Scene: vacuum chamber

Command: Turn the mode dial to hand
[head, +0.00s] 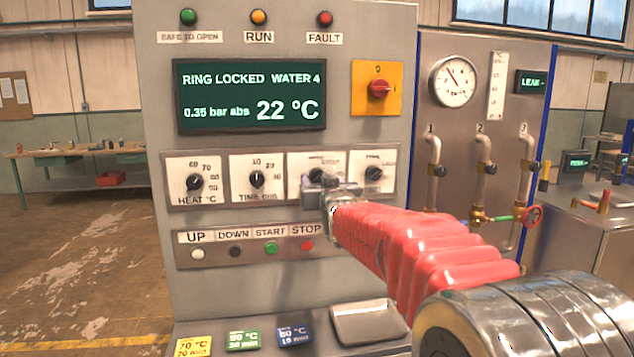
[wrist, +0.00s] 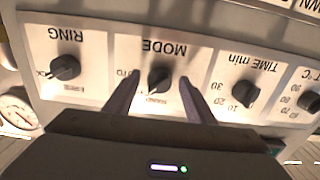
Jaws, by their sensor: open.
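The mode dial (wrist: 160,79) is a black knob on a white plate, upside down in the wrist view under the word MODE. The two fingers of my gripper (wrist: 159,82) stand open on either side of it, with gaps showing between fingers and knob. Small print around the dial is partly hidden by the fingers, and I cannot tell which position the knob points to. In the head view my gripper (head: 324,187) is at the panel in front of the mode plate (head: 321,162) and hides the knob.
The ring dial (wrist: 64,67) and time dial (wrist: 245,93) flank the mode dial closely. Below the dial row is a button strip (head: 250,260) with UP, DOWN, START and STOP. A red switch (head: 380,88) sits higher up. A shallow tray (head: 370,340) and coloured cards lie below.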

